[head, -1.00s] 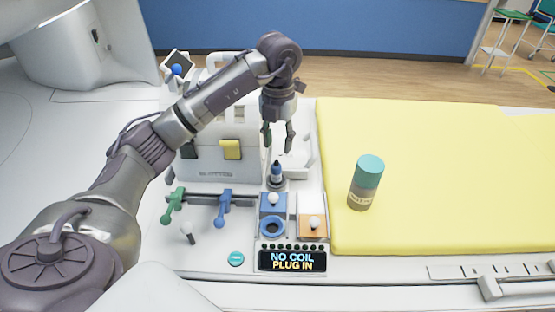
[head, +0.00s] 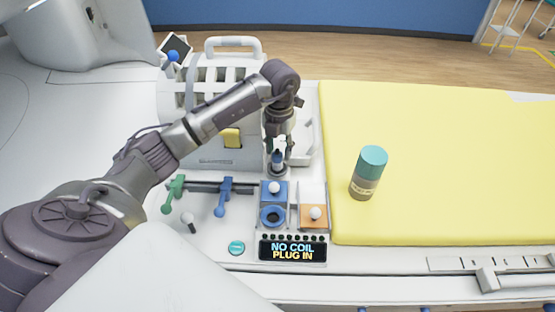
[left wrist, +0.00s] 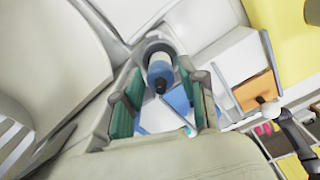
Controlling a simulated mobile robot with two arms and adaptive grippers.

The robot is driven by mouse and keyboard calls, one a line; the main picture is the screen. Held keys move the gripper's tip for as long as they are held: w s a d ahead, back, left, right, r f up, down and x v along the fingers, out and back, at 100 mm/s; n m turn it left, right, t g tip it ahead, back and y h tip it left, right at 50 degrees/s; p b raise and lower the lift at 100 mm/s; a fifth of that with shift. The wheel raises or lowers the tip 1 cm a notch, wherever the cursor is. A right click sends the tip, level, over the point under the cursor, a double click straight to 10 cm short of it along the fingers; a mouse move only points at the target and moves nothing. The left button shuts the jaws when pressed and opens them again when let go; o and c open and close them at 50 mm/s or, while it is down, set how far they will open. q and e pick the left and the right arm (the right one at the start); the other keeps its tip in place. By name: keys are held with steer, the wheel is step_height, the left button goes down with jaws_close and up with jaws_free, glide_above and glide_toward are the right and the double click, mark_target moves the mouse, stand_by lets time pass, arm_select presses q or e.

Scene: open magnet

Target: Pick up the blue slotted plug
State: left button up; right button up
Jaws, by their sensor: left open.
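The blue slotted plug (head: 277,159) stands upright on a round grey base behind the blue socket panel. It has a blue body and a dark tip, which show in the left wrist view (left wrist: 160,70). My left gripper (head: 278,146) is above it, pointing down, with its fingers around the plug's upper part. In the left wrist view the open green-padded fingers (left wrist: 158,92) stand on either side of the plug, with gaps visible. The fingers partly cover the plug in the head view. My right gripper is not in view.
A blue panel with a round socket (head: 273,216) and an orange panel (head: 314,216) lie in front. A display (head: 292,251) reads "NO COIL PLUG IN". Green (head: 174,193) and blue (head: 223,197) levers are left. A teal-capped bottle (head: 369,174) stands on the yellow pad (head: 440,150).

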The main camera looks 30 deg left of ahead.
mark_target(277, 167)
arm_select(q)
step_height(277, 167, down, 2)
steer(key=shift+s+f+p, duration=0.15)
steer(key=shift+f+p, duration=0.05)
steer(key=shift+p, duration=0.25)
steer(key=shift+f, duration=0.6)
steer(key=c, duration=0.8)
jaws_close()
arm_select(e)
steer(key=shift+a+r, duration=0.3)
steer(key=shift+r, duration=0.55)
arm_select(q)
steer(key=shift+r, duration=0.1)
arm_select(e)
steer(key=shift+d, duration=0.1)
